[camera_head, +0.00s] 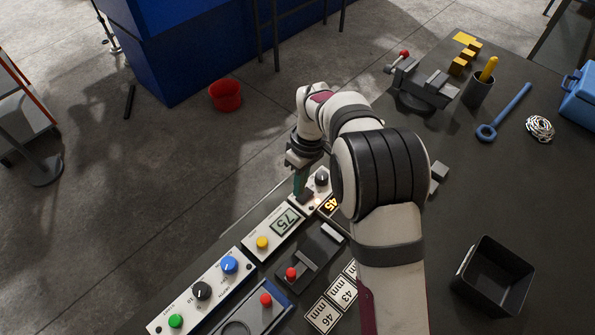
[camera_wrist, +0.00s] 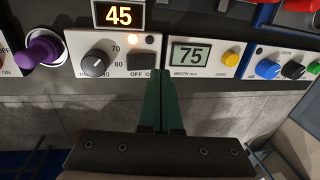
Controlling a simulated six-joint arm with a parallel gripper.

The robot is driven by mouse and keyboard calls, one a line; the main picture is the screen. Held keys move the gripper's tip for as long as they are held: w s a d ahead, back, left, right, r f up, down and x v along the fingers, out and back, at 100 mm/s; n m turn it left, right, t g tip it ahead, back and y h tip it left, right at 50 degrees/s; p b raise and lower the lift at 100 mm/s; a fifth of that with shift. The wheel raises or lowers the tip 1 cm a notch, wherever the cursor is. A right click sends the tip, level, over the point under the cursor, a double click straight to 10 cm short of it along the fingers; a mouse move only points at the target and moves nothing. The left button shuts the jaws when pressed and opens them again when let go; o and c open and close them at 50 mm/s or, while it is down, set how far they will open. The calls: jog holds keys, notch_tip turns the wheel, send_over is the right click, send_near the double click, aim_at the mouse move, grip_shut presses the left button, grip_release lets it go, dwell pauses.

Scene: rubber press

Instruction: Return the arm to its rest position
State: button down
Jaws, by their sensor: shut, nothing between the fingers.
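My arm (camera_head: 385,180) stretches from the bottom of the head view over the bench, bent at the wrist. My gripper (camera_head: 299,194) points down at the back edge of the bench, close to a white control box. In the wrist view its two green fingers (camera_wrist: 164,80) are shut together with nothing between them. Their tips are right by the box's black switch (camera_wrist: 142,62), marked OFF; I cannot tell whether they touch it.
A display reads 45 (camera_wrist: 119,15) and another reads 75 (camera_wrist: 190,54). A panel with coloured knobs (camera_head: 202,291) lies front left. A black bin (camera_head: 495,275) stands on the right. A vise (camera_head: 420,88) and cup (camera_head: 478,92) stand at the far end.

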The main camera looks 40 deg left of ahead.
notch_tip(320, 180, up, 10)
jog(key=s, duration=0.2)
jog(key=w+d+r+m, duration=0.3)
jog(key=d+r+m, duration=0.2)
jog(key=d, duration=0.4)
jog(key=s+d+r+m, duration=0.1)
jog(key=d+m, duration=0.2)
jog(key=d, duration=0.2)
jog(key=s+d+r+m+y, duration=0.1)
jog(key=d+m, duration=0.1)
jog(key=d, duration=0.3)
jog(key=s+d+r+m, duration=0.2)
jog(key=d+m, duration=0.1)
jog(key=d, duration=0.3)
jog(key=s+d+f+m+t, duration=0.1)
jog(key=s+d+f+m, duration=0.3)
jog(key=s+d+m, duration=0.5)
jog(key=shift+s+d+m+t+y, duration=0.35)
jog(key=shift+s+m, duration=0.45)
jog(key=shift+s, duration=0.4)
